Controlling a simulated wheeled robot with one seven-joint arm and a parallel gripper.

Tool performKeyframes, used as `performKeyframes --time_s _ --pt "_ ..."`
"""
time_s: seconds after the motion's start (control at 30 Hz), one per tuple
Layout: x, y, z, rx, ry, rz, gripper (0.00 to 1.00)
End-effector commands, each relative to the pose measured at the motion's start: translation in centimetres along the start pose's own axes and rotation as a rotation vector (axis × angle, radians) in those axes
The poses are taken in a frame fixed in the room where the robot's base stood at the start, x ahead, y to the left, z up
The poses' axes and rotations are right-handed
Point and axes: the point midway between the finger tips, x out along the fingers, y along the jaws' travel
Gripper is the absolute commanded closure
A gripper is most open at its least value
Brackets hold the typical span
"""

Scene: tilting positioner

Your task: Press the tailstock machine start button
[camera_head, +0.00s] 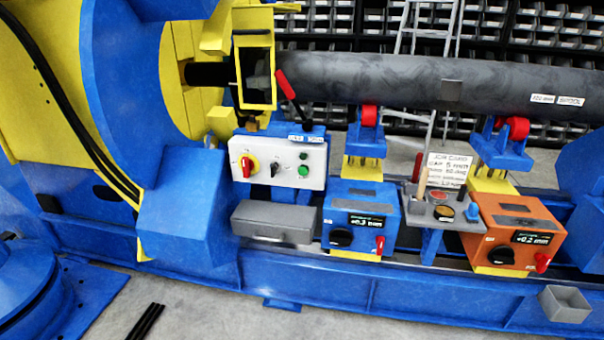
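A white control box (262,148) is mounted on the blue machine left of centre. Its face carries a red rotary knob on a yellow disc (247,166), a black selector (274,169), a bright green button (303,171) and a small dark button (303,155) above it. A lever with a red grip (285,84) rises behind the box. A label on top is too small to read, so I cannot confirm that this is the tailstock panel. Nothing touches the green button. My gripper is not in view.
A grey drawer box (272,222) sits below the panel. A long dark pipe (400,80) runs above. Space before the panel looks clear.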

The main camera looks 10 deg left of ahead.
Motion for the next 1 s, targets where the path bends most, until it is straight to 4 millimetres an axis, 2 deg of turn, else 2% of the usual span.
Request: performKeyframes --time_s 0.03,0.43,1.0 --pt "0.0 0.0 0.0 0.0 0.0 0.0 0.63" --pt "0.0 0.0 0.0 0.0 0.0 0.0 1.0" --pt "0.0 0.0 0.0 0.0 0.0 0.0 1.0"
